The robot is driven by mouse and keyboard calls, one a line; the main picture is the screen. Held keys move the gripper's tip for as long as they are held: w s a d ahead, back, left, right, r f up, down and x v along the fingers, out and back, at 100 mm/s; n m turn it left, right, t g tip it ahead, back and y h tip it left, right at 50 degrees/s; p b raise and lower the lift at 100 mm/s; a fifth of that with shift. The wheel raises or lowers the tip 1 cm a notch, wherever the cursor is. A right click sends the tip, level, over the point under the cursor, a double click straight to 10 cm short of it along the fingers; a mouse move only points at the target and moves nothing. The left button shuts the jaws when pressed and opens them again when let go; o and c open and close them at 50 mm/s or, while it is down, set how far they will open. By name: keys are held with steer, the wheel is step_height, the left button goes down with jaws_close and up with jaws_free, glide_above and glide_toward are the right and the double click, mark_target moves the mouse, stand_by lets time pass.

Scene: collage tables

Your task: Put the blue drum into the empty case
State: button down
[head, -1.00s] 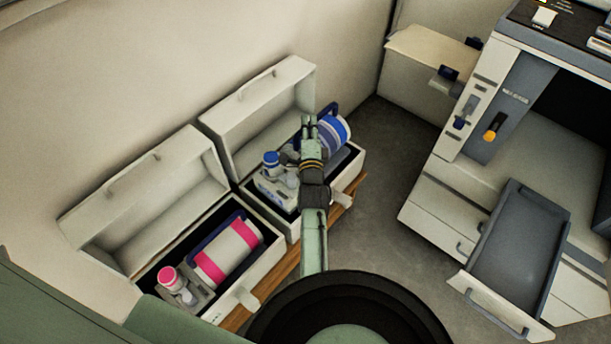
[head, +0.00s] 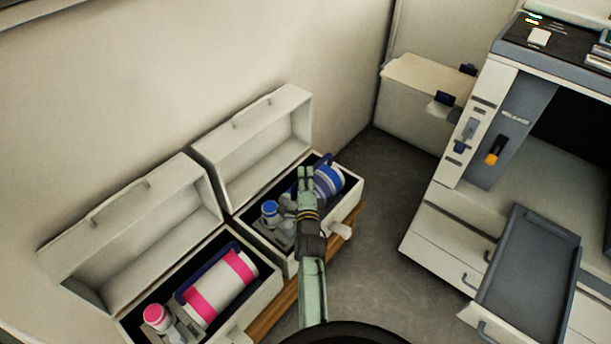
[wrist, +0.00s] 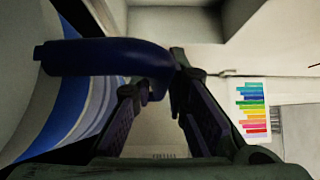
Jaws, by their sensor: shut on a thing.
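The blue drum (head: 330,183), white with blue bands and a dark blue handle, is at the right end of the right-hand case (head: 345,208), whose lid (head: 255,140) is open. It looks low in the case; whether it touches the bottom is hidden. My gripper (head: 306,174) is over this case at the drum's left side. In the wrist view, my gripper (wrist: 162,90) is shut on the end of the drum's dark handle (wrist: 100,57), with the banded drum body (wrist: 85,125) at left.
A blue-capped bottle (head: 270,212) stands in the same case. The left case (head: 262,285), also open, holds a pink-banded drum (head: 222,287) and a pink-capped bottle (head: 157,317). A machine with a grey tray (head: 525,275) stands at right; bare floor (head: 385,200) lies between.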

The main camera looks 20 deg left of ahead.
steer(key=shift+r, duration=0.3)
steer(key=shift+f, duration=0.15)
steer(key=c, duration=1.9)
jaws_free()
steer(key=shift+f, duration=0.2)
steer(key=shift+c, duration=0.2)
steer(key=o, duration=0.4)
steer(key=shift+c, duration=0.2)
steer(key=shift+r, duration=0.15)
